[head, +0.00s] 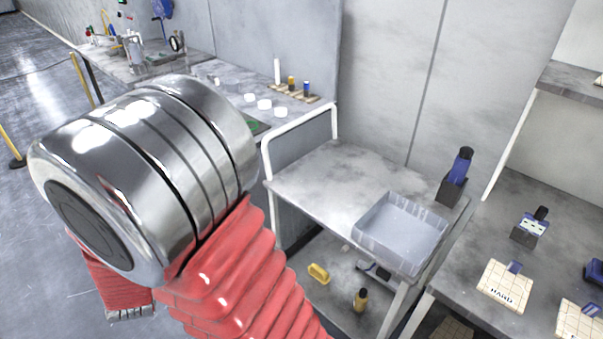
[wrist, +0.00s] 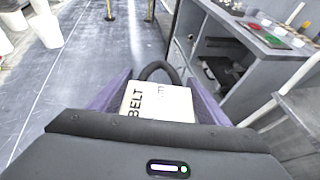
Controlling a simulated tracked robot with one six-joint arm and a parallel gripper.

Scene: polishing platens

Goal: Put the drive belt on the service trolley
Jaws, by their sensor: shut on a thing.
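The drive belt (wrist: 154,70) is a black loop with a pale block lettered BELT (wrist: 160,101). It shows in the wrist view. My gripper (wrist: 158,88) has its purple fingers on either side of the block and is shut on it, holding it above the floor. In the head view, my arm fills the left and middle, and neither the gripper nor the belt shows. The service trolley (head: 318,173) stands right of my arm in the head view. It has a grey top, a white handle rail and a lower shelf. The left part of its top is bare.
A clear tray (head: 400,232) and a blue bottle in a dark holder (head: 455,178) stand at the trolley's right. A yellow item (head: 318,273) and a small bottle (head: 360,300) are on its lower shelf. A bench with labelled cards (head: 505,286) is at the right.

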